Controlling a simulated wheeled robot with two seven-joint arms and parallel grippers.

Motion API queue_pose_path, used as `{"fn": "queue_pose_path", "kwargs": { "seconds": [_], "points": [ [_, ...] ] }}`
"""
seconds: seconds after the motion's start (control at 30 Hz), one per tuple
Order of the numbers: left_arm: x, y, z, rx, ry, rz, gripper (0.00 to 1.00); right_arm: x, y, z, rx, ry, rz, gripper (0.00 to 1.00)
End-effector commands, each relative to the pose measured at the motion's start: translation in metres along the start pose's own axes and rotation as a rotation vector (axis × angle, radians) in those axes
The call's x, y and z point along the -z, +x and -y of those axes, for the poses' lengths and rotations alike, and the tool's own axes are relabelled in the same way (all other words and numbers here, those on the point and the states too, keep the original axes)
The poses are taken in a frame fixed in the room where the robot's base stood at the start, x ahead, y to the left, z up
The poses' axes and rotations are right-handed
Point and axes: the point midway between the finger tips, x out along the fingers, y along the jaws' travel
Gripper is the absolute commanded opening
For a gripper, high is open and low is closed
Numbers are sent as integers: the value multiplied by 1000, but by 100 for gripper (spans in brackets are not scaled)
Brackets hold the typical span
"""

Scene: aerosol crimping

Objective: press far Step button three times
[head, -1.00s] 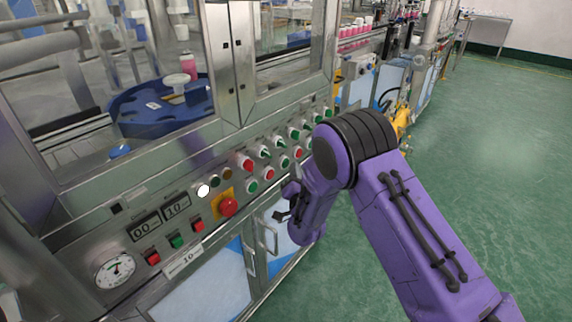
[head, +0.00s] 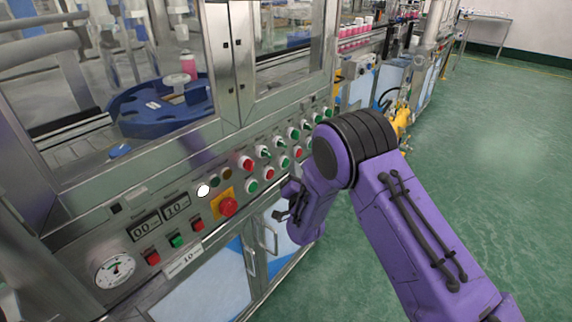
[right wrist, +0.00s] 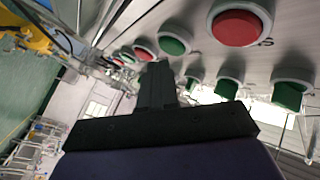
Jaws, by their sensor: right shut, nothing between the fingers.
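The slanted steel control panel carries rows of red and green push buttons and green switches. Button labels are too small to read, so I cannot tell which is the far Step button. A red button (head: 253,164) and green buttons (head: 252,187) show left of my right arm; in the right wrist view a large red button (right wrist: 240,25) and a green button (right wrist: 175,40) are close. My right gripper (head: 281,215) is shut and empty, just in front of the panel's lower edge. Its fingers also show in the right wrist view (right wrist: 156,82), pointing along the button rows. Contact cannot be told.
A red emergency knob (head: 228,207) on a yellow plate juts out left of the gripper. A gauge (head: 115,269) and two digital displays sit further left. Cabinet door handles (head: 267,236) stick out below. The green floor (head: 480,150) at right is open.

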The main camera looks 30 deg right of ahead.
Motion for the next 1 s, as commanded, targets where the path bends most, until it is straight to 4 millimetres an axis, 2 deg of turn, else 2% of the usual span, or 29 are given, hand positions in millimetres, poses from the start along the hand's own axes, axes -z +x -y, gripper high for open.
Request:
{"fn": "queue_pose_path", "kwargs": {
  "seconds": [1.0],
  "points": [
    [-1, 3, 0, 0, 0, 0, 65, -6, 8, 6, 0, 0, 0, 0]
  ]
}}
